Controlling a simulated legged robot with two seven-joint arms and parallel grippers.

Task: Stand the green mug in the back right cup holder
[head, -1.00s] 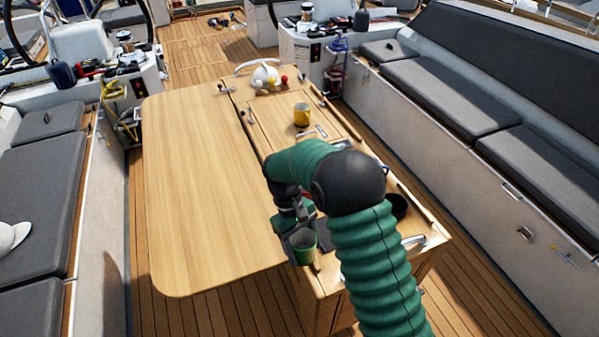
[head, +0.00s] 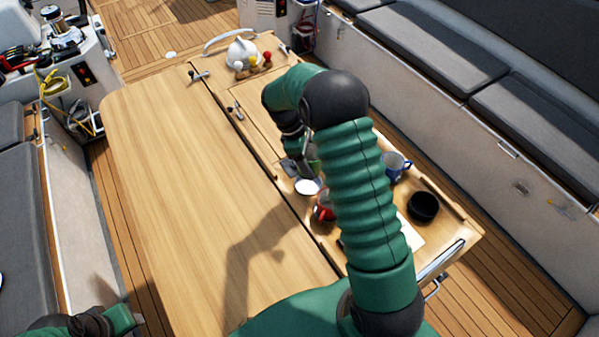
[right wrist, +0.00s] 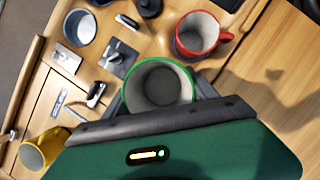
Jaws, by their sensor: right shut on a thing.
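My right gripper (head: 303,165) is shut on the green mug (right wrist: 158,84). In the right wrist view the mug sits between the fingers, its open mouth and pale inside facing the camera. In the head view only a little of the green mug (head: 312,167) shows beside my arm, over the table's raised centre section. I cannot tell whether it touches the surface. The cup holders are not clearly made out; my arm and the mug hide part of that area. Part of my left arm's end (head: 122,319) shows at the lower left, its fingers unclear.
A red mug (right wrist: 198,36), a blue mug (right wrist: 79,27) and a yellow mug (right wrist: 43,150) stand around the green mug. A black bowl (head: 423,207) is right of my arm. A white teapot-like object (head: 243,54) stands at the far end. The left table leaf (head: 185,180) is clear.

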